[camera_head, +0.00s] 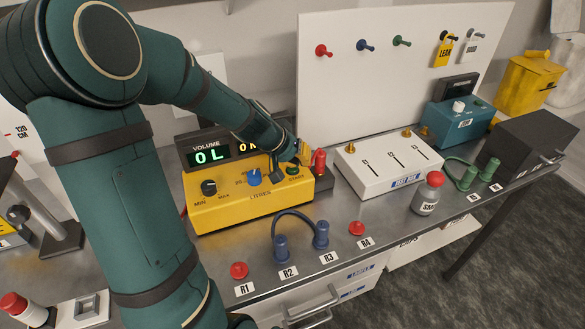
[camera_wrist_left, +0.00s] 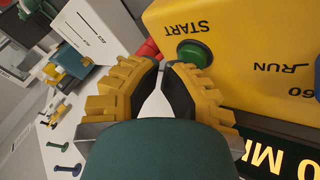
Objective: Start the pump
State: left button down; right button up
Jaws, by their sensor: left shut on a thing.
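The pump is a yellow box (camera_head: 235,209) on the bench with a dark VOLUME display reading 0 L. Its front has a black MIN-MAX knob, a blue knob and a green START button (camera_head: 292,170). My left gripper (camera_head: 303,158) is at the box's right end, close to the button. In the left wrist view the fingertips (camera_wrist_left: 168,67) are close together, right at the near edge of the green START button (camera_wrist_left: 193,54). The gripper is shut, but what lies between its fingers cannot be made out. My right gripper is not in view.
A red-capped post (camera_head: 319,162) stands just right of the gripper. A white box (camera_head: 390,163) with switches lies farther right. A blue hose linking two blue fittings (camera_head: 281,248) and a small red-capped bottle (camera_head: 427,193) stand in front. My left arm covers much of the left side.

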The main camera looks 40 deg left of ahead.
pick_arm(q)
jog(key=shift+f+b, duration=0.25)
jog(key=shift+b, duration=0.1)
jog(key=shift+r, duration=0.15)
dwell(0.5)
jog(key=shift+r+p, duration=0.6)
jog(key=shift+r, duration=0.1)
jog(key=shift+r+p, duration=2)
jog(key=shift+r, duration=0.5)
